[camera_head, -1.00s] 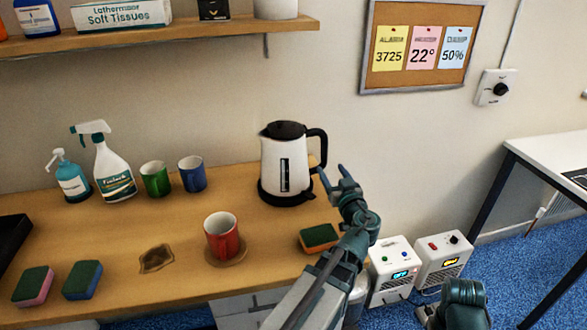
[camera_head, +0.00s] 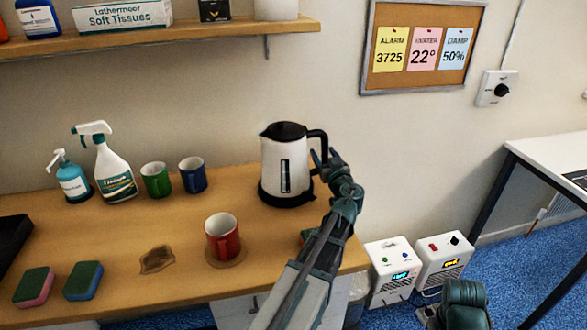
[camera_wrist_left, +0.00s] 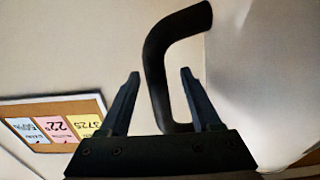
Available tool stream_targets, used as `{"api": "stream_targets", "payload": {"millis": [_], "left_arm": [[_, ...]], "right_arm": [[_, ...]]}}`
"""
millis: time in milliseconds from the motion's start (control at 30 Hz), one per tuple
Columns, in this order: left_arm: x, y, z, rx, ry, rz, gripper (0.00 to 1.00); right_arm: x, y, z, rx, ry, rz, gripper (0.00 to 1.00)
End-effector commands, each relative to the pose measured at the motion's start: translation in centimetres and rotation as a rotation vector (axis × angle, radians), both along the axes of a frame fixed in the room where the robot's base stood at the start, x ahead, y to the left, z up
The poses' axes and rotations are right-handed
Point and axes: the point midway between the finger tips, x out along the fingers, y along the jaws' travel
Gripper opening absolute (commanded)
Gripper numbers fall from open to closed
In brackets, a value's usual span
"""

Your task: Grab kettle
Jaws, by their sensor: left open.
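The white kettle (camera_head: 286,165) with a black lid and black base stands upright near the back right of the wooden counter. Its black handle (camera_head: 322,143) faces right. My left gripper (camera_head: 323,156) is open at the handle. In the left wrist view, the handle (camera_wrist_left: 157,70) runs between the two spread fingers of the left gripper (camera_wrist_left: 160,74), and the kettle's pale body (camera_wrist_left: 260,80) fills the right side. I cannot tell whether a finger touches the handle.
A red mug (camera_head: 222,236) stands in front of the kettle. Green (camera_head: 156,180) and blue (camera_head: 193,175) mugs and two bottles stand to the left. A shelf (camera_head: 180,36) hangs above.

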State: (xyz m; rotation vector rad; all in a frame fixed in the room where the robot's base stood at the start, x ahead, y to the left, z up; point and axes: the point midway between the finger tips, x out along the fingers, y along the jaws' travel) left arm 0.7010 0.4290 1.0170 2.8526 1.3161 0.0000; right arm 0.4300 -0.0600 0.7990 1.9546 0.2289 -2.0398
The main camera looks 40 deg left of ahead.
Motion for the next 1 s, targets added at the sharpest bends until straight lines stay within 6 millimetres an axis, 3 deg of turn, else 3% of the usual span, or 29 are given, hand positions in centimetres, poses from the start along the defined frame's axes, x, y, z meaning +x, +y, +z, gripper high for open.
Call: {"api": "stream_targets", "payload": {"millis": [133,400,767,1000], "left_arm": [[1.8,1.7,0.0,0.000,0.000,0.002,0.64],[2.0,2.0,0.0,0.000,0.000,-0.001,0.64],[1.9,2.0,0.0,0.000,0.000,0.000,0.01],[1.9,2.0,0.0,0.000,0.000,0.000,0.00]], "right_arm": [[0.0,0.0,0.0,0.000,0.000,0.000,0.50],[0.0,0.0,0.0,0.000,0.000,0.000,0.50],[0.0,0.0,0.0,0.000,0.000,0.000,0.50],[0.0,0.0,0.0,0.000,0.000,0.000,0.50]]}}
